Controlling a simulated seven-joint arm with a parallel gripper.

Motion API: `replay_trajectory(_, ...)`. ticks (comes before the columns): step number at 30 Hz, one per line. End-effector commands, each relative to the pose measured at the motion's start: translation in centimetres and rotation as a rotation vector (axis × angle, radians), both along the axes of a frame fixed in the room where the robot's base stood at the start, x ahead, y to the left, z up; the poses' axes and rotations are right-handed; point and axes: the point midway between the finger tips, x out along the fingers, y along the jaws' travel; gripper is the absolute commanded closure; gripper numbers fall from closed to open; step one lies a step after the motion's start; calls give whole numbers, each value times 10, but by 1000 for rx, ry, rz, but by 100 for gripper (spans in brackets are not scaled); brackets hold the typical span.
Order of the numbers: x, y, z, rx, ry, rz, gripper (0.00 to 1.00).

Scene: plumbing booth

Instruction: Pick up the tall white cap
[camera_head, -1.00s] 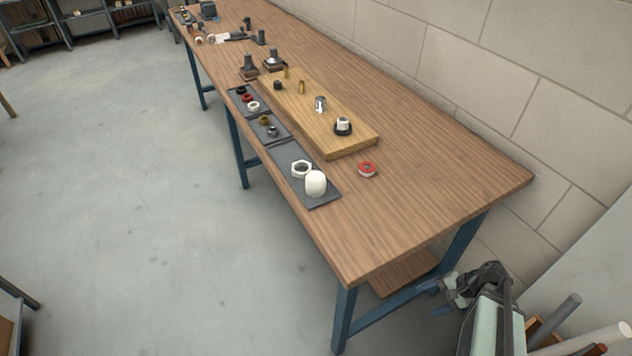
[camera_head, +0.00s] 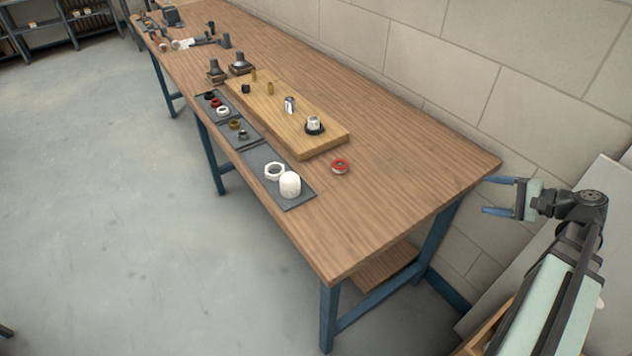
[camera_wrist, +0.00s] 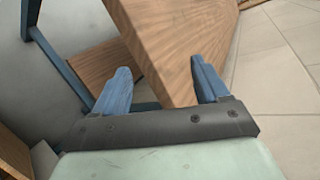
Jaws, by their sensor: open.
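The tall white cap (camera_head: 290,184) stands upright on the near end of a dark grey mat (camera_head: 301,199) at the workbench's front edge. A white hex nut ring (camera_head: 274,171) lies just behind it on the same mat. My gripper (camera_head: 492,196) is beyond the bench's right end, well away from the cap, with blue fingers pointing left toward the bench. In the wrist view my gripper (camera_wrist: 163,88) is open and empty, facing the bench's end corner. The cap is not in the wrist view.
A wooden board (camera_head: 300,128) with several fittings lies behind the mats. A red-and-white tape roll (camera_head: 340,166) sits right of the cap. The bench top (camera_head: 420,160) is clear toward its right end. A block wall (camera_head: 440,60) runs along the back.

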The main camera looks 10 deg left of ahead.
Motion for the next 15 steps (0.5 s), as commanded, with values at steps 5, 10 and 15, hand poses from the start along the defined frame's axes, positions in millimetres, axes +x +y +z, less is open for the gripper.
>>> replay_trajectory(5, 4, 0, 34, 26, -5, -4, 26)
replay_trajectory(10, 14, 21, 57, 42, 54, 8, 26)
replay_trajectory(15, 24, 54, 63, 37, 153, 22, 26)
